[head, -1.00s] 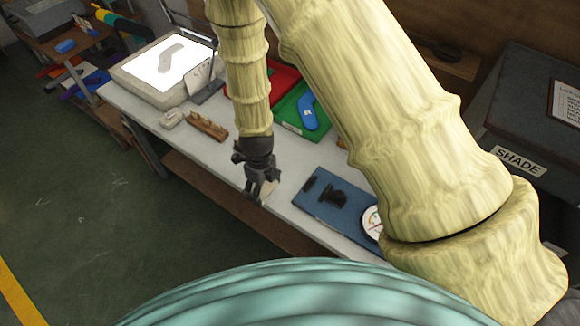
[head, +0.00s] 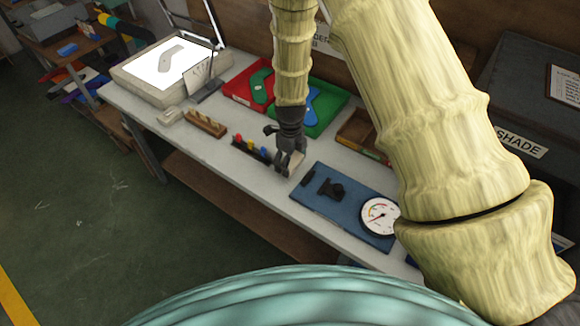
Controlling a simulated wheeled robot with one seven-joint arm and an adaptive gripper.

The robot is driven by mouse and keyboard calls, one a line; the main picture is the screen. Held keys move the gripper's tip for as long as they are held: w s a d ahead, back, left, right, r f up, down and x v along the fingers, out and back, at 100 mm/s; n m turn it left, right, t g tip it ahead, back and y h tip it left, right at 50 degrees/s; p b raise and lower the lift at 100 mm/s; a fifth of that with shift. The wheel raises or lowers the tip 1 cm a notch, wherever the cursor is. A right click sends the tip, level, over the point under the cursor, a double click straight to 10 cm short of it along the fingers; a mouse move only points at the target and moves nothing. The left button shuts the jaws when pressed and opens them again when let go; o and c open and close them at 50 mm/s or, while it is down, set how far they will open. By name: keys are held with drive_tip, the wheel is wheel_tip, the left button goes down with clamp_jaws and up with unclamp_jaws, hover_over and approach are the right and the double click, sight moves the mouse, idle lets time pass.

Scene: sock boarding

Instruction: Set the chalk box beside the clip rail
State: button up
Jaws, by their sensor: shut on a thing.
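My gripper (head: 289,166) is shut on a small pale box, the chalk box (head: 297,161), at the front half of the bench. The fingers hide most of the box, and I cannot tell whether it touches the bench. The clip rail (head: 251,150), a dark strip with red, yellow and blue clips, lies just left of my gripper. The gap between box and rail is small, and the gripper partly covers it.
A blue mat (head: 325,212) with a black fixture and a round dial (head: 380,216) lies to the right. Red (head: 236,91) and green (head: 332,117) trays stand behind. A wooden peg rack (head: 205,124) and a light box (head: 128,78) are left. Bare bench shows in front of the peg rack.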

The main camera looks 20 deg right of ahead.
wheel_tip(320, 180, down, 2)
drive_tip(key=shift+w+b, duration=0.15)
drive_tip(key=shift+b, duration=0.2)
drive_tip(key=shift+f+b, duration=0.3)
drive_tip(key=shift+f, duration=0.15)
drive_tip(key=o, duration=1)
drive_tip(key=shift+o, duration=0.2)
drive_tip(key=shift+r+b, duration=1.75)
drive_tip(key=shift+r, duration=4.4)
